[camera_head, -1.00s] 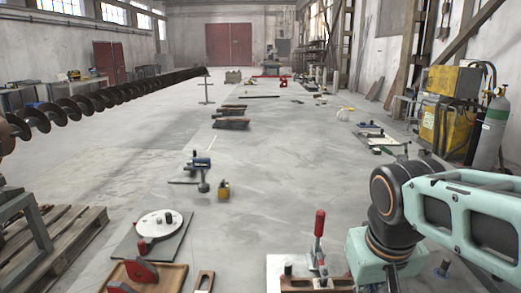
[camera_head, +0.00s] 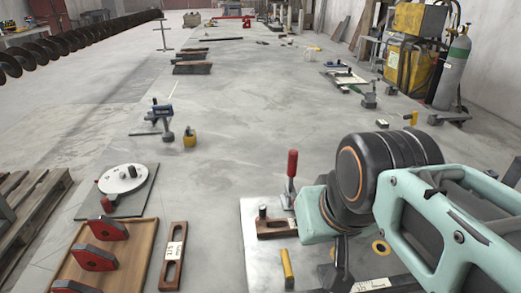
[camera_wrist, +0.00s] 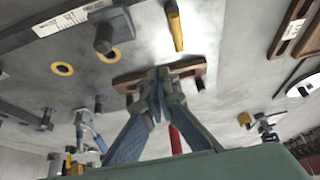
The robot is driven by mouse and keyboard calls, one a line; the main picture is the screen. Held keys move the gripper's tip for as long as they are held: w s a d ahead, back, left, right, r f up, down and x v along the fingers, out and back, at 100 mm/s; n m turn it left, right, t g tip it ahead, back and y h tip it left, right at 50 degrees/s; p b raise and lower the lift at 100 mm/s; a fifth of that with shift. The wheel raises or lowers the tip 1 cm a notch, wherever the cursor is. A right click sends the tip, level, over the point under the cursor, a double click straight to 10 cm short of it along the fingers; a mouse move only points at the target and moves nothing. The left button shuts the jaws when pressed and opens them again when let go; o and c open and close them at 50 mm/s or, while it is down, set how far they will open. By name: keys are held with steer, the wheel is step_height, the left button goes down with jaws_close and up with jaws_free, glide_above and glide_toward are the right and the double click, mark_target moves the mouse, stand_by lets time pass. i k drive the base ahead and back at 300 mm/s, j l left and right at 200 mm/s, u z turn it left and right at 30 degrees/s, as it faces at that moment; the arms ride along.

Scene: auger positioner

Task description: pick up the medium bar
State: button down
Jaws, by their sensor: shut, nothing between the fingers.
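My gripper (camera_wrist: 160,78) is shut and empty in the wrist view, with its fingertips together in front of a brown bar (camera_wrist: 128,80) that they partly hide. I cannot tell whether they touch it. In the head view the brown bar (camera_head: 277,229) lies on a light plate, left of my teal wrist, and dark gripper parts (camera_head: 341,262) show below the wrist. A separate brown slotted bar (camera_head: 173,256) with a white label lies to the left. It also shows at the upper right of the wrist view (camera_wrist: 290,27). The frames do not show clearly which is the medium bar.
A red-handled clamp (camera_head: 291,178) stands by the plate, with a yellow-topped piece (camera_head: 287,268) in front. A wooden tray (camera_head: 139,268) with red-and-black parts is at front left, below a white disc (camera_head: 123,180).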

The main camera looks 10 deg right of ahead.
mark_target(174, 252)
steer(key=k+j+u, duration=0.15)
steer(key=u, duration=0.85)
steer(key=i+j+z, duration=0.15)
steer(key=j+z, duration=0.5)
steer(key=i+j+z, duration=0.1)
steer(key=j+z, duration=0.25)
steer(key=j, duration=0.15)
steer(key=k+j, duration=0.15)
steer(key=j, duration=0.15)
steer(key=k+j, duration=0.2)
steer(key=j, duration=0.15)
steer(key=i+l, duration=0.15)
steer(key=l, duration=0.15)
steer(key=i+l, duration=0.2)
steer(key=l, duration=0.15)
